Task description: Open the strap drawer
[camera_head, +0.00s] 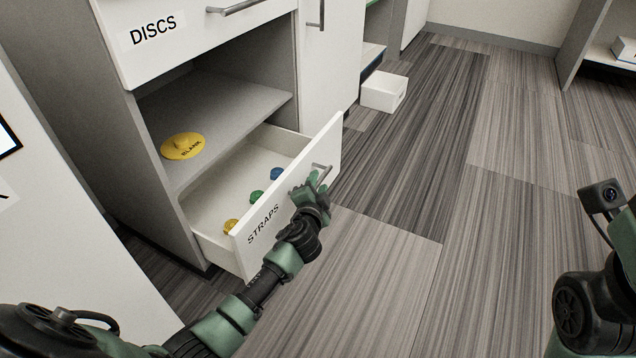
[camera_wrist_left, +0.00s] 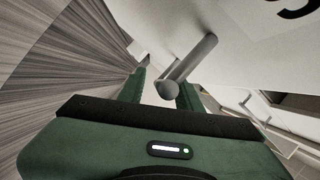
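The strap drawer, a white drawer labelled STRAPS (camera_head: 291,209), is pulled well out of the low part of the cabinet in the head view. Its grey bar handle (camera_head: 322,168) is on the right part of its front. My left gripper (camera_head: 317,180) is at this handle. In the left wrist view the handle (camera_wrist_left: 190,62) runs between the two fingers (camera_wrist_left: 163,88), which stand apart with gaps beside the bar. My right gripper is out of view; only part of the right arm shows at the right edge.
Blue, green and yellow pieces (camera_head: 256,196) lie in the drawer. A yellow disc marked BLANK (camera_head: 182,146) is on the shelf above. The DISCS drawer (camera_head: 185,50) is over that. A white box (camera_head: 384,91) stands on the floor behind; the floor to the right is clear.

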